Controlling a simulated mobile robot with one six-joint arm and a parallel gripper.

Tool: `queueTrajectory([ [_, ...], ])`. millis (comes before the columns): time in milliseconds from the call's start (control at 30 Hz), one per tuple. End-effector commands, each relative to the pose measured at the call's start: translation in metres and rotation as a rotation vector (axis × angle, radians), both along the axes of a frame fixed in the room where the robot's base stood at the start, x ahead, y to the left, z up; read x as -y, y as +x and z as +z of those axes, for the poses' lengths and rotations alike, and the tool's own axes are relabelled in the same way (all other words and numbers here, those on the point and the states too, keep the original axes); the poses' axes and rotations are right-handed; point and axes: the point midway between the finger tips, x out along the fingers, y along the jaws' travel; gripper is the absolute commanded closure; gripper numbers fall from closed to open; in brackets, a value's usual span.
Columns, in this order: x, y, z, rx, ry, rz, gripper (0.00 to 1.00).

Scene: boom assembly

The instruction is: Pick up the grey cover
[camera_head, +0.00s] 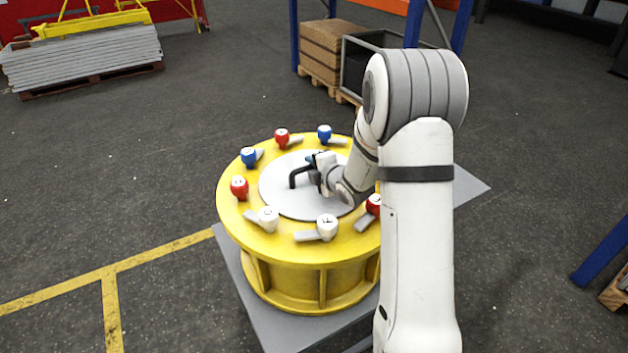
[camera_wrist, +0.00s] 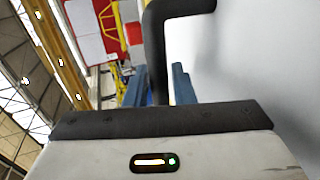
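The grey cover (camera_head: 277,191) is a flat round disc lying on top of a yellow drum-shaped base (camera_head: 235,218). A black bar handle (camera_head: 293,180) stands up from it. My gripper (camera_head: 313,163) is low over the cover at the handle. In the wrist view, the black handle (camera_wrist: 155,45) runs down between the two blue fingers of my gripper (camera_wrist: 160,82). The fingers look apart, with a narrow gap between the handle and the right one. The cover also fills the right side of the wrist view (camera_wrist: 255,60). My arm hides part of the base's right side.
Several clamps ring the cover: red (camera_head: 239,187), blue (camera_head: 249,156) and white (camera_head: 327,226) ones. The drum stands on a grey plate (camera_head: 285,330). A pallet of grey panels (camera_head: 85,58) and a dark crate (camera_head: 356,62) stand farther back.

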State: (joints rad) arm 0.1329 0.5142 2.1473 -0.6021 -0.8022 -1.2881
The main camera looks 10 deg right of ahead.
Motion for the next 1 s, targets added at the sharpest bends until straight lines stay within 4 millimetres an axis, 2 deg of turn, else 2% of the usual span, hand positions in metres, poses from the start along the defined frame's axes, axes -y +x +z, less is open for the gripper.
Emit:
queueTrajectory([
  [33,0.0001,-0.0001,0.0,0.0,0.0,0.0,0.82],
  [267,0.0005,-0.0001,0.0001,0.0,0.0,-0.001,1.0],
  [1000,0.0012,0.0,0.0004,0.001,-0.002,-0.002,1.0],
])
